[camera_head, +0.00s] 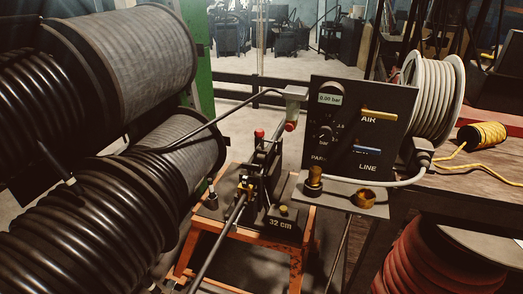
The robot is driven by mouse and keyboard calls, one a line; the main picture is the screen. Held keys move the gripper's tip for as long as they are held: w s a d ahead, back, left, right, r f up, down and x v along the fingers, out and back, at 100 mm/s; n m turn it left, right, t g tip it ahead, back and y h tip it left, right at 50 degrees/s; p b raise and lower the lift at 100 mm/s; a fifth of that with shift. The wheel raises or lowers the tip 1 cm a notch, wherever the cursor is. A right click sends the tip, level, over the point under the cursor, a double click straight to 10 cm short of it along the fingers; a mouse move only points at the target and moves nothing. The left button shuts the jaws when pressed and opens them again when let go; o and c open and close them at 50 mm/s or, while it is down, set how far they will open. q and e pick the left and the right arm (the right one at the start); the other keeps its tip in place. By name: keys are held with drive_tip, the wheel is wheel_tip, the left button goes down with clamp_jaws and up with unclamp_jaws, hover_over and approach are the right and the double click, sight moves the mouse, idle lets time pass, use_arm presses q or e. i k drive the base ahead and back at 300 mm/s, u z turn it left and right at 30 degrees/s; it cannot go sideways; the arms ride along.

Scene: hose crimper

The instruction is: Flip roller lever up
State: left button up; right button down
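The crimper (262,180) stands on an orange-legged stand in the middle of the view, on a dark base marked "32 cm". A lever with a red knob (259,133) stands upright at its top. A grey block with a red-tipped end (291,118) hangs just right of it, at the end of a dark hose from the left. I cannot tell for sure which of these is the roller lever. A dark rod or hose (218,243) runs from the crimper toward the front. Neither of my grippers is in view.
Large black hose reels (90,215) fill the left side. A control panel (345,150) with a pressure display, a yellow AIR lever (380,115) and a blue LINE lever (367,151) stands right of the crimper. A white hose reel (436,95) and yellow cord spool (482,135) sit on the right bench.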

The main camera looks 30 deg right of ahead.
sight(262, 155)
drive_tip(key=u, duration=1.1)
drive_tip(key=k, duration=0.45)
drive_tip(key=z, duration=0.9)
drive_tip(key=i, duration=1.05)
drive_tip(key=z, duration=0.05)
